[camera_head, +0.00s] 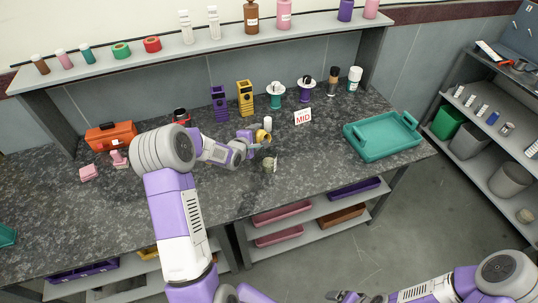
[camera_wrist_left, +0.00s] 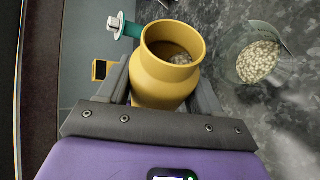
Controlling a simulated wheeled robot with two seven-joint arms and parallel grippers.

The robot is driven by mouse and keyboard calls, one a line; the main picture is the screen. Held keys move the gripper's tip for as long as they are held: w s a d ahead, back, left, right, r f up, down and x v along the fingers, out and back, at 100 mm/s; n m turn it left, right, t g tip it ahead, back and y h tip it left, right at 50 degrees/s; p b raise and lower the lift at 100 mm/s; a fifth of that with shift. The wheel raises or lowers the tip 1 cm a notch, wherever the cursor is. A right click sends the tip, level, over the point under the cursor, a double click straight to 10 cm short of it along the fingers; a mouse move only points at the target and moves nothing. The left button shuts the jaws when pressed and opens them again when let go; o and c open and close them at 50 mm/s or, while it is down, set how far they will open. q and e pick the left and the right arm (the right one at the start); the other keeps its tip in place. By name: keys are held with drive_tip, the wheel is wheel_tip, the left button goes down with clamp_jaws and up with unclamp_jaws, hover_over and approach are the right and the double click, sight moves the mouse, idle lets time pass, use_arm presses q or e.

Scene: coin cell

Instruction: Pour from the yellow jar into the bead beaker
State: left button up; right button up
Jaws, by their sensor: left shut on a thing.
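The yellow jar (camera_head: 262,136) is held by my left gripper (camera_head: 257,142) above the dark countertop. In the left wrist view the yellow jar (camera_wrist_left: 163,82) sits between the two fingers, its wide mouth open and some pale beads visible inside. The bead beaker (camera_head: 269,164) is clear and stands on the counter, in front of the jar in the head view. In the left wrist view the beaker (camera_wrist_left: 258,58) is right of the jar, apart from it, with pale beads inside. My right gripper (camera_head: 346,296) is at the bottom edge, away from the counter, too small to read.
A white cylinder (camera_head: 267,123) stands just behind the jar, and a MID sign (camera_head: 303,117) stands to its right. A teal tray (camera_head: 382,136) is at the counter's right end. Purple and yellow holders (camera_head: 245,98) stand behind. Counter between the beaker and tray is clear.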

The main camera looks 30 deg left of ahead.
idle(0.3)
use_arm(q)
drive_tip(key=shift+b, duration=0.4)
drive_tip(key=shift+f, duration=0.1)
drive_tip(key=shift+m, duration=0.3)
drive_tip(key=shift+b, duration=0.3)
drive_tip(key=shift+y, duration=0.3)
drive_tip(key=shift+r+m+t+y+b, duration=0.3)
drive_tip(key=shift+r+m+b, duration=0.2)
drive_tip(key=shift+b, duration=0.75)
idle(0.6)
